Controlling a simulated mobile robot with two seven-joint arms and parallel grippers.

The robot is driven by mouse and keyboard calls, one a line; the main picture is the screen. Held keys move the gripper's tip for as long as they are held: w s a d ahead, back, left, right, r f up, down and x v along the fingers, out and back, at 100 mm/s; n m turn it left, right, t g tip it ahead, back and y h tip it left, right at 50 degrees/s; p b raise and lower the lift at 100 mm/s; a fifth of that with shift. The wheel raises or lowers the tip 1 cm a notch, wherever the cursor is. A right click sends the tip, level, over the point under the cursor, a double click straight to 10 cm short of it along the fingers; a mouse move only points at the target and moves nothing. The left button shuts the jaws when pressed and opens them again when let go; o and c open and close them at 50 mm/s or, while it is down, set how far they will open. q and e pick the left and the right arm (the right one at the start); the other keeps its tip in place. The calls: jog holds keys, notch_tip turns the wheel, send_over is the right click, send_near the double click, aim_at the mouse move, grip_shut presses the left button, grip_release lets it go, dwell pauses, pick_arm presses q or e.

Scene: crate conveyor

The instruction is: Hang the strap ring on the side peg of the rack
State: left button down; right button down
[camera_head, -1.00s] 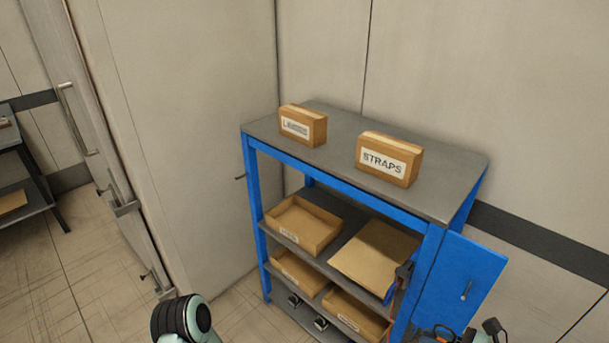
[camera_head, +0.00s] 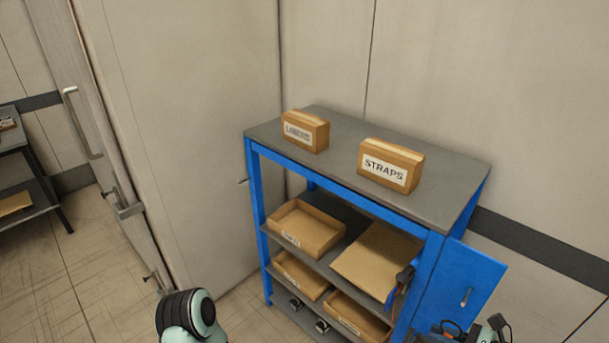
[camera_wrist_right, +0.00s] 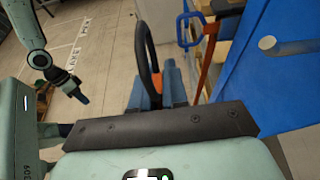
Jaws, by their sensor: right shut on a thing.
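The rack (camera_head: 345,190) has a blue frame and a grey top. The side peg (camera_head: 466,296) is a short grey pin on the blue side panel (camera_head: 455,275) at the rack's right; in the right wrist view the peg (camera_wrist_right: 285,46) stands out at the upper right. My right gripper (camera_wrist_right: 158,92) is shut on the strap ring (camera_wrist_right: 149,45), a dark loop standing up between the blue fingertips, left of the peg and apart from it. In the head view, my right gripper (camera_head: 458,330) is at the bottom edge, below the peg. My left gripper (camera_wrist_right: 78,92) shows small; its jaw opening is unclear.
Cardboard trays (camera_head: 303,228) fill the shelves. A blue loop (camera_wrist_right: 184,30) and orange-brown strap (camera_wrist_right: 209,60) are near the right gripper. A door (camera_head: 190,150) is at the left.

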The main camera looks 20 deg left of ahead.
jog(key=shift+w+d, duration=0.25)
jog(key=shift+w, duration=0.25)
jog(key=shift+t+y, duration=0.3)
jog(key=shift+w+d+f+p, duration=0.1)
jog(key=shift+w+d, duration=0.25)
jog(key=shift+w, duration=0.45)
jog(key=shift+w+d+f+p, duration=0.1)
jog(key=shift+w+d, duration=0.25)
jog(key=shift+w, duration=0.5)
jog(key=shift+w+d+f+p, duration=0.1)
jog(key=shift+w+d, duration=0.25)
jog(key=shift+w, duration=0.45)
jog(key=shift+w, duration=0.1)
jog(key=shift+w+d, duration=0.35)
jog(key=shift+w, duration=0.25)
jog(key=shift+w+d, duration=0.3)
jog(key=shift+w, duration=0.25)
